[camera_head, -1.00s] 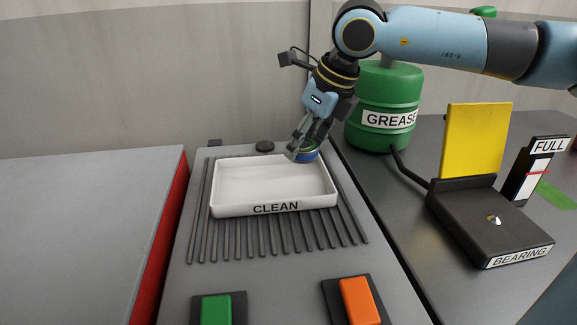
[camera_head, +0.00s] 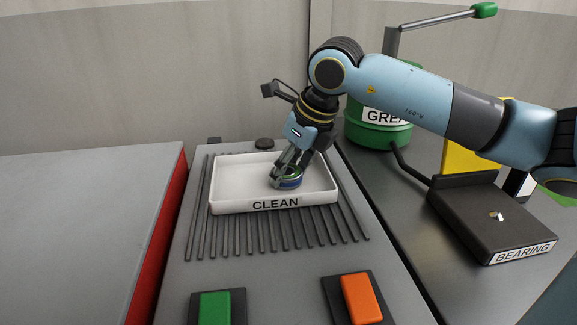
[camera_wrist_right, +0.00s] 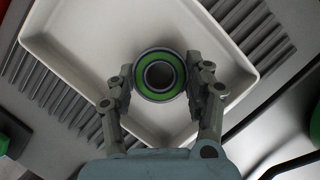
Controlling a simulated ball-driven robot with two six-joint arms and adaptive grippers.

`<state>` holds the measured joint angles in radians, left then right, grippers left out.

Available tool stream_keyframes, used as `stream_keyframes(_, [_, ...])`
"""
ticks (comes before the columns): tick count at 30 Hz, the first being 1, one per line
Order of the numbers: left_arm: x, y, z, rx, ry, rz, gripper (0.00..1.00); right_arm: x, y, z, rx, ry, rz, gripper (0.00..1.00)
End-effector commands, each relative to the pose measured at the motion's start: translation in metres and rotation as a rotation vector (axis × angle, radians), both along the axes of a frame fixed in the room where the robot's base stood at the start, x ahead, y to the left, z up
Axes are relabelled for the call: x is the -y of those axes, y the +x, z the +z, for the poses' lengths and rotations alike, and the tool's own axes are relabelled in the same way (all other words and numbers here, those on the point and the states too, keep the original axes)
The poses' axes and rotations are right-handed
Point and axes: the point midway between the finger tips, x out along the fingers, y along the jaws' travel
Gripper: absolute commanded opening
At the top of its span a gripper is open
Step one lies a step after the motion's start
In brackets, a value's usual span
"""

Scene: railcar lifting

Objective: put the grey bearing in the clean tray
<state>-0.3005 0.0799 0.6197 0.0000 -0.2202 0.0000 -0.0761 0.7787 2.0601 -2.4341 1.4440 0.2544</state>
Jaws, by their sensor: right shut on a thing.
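The bearing (camera_head: 289,181) is a ring with a grey rim, a blue band on its side and a green face. It also shows in the right wrist view (camera_wrist_right: 160,75), with its green face and dark centre hole towards the camera. My right gripper (camera_head: 282,175) is shut on it, one finger on each side. The white tray labelled CLEAN (camera_head: 235,203) lies under the bearing, which is over the tray's right half. I cannot tell whether the bearing touches the tray floor. My left gripper is not in view.
The tray stands on a ribbed grey surface. A green button (camera_head: 215,308) and an orange button (camera_head: 361,299) are in front. To the right are a green grease drum (camera_head: 378,135) and a dark stand labelled BEARING (camera_head: 490,215). A grey bench (camera_head: 80,240) is at left.

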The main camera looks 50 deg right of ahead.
Motion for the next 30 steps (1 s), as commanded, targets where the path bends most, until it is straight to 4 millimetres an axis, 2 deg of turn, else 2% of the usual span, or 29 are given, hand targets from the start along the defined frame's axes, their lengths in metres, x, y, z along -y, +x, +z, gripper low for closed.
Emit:
stream_keyframes(1, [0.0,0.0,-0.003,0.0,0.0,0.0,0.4,0.0,0.0,-0.002,0.001,0.0,0.0,0.08])
stream_keyframes(2, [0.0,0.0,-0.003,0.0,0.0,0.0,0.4,0.0,0.0,-0.003,0.0,0.0,0.0,0.53])
stream_keyframes(7, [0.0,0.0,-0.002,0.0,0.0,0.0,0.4,0.0,0.0,-0.002,0.0,0.0,0.0,0.75])
stream_keyframes(15, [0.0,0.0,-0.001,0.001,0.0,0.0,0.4,0.0,0.0,-0.001,0.0,0.0,0.0,0.75])
stream_keyframes(19, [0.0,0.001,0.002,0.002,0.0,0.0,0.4,0.001,-0.002,0.007,0.001,-0.005,0.001,0.75])
stream_keyframes(30, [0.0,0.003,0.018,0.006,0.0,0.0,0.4,0.004,-0.029,0.072,-0.002,-0.009,0.005,0.75])
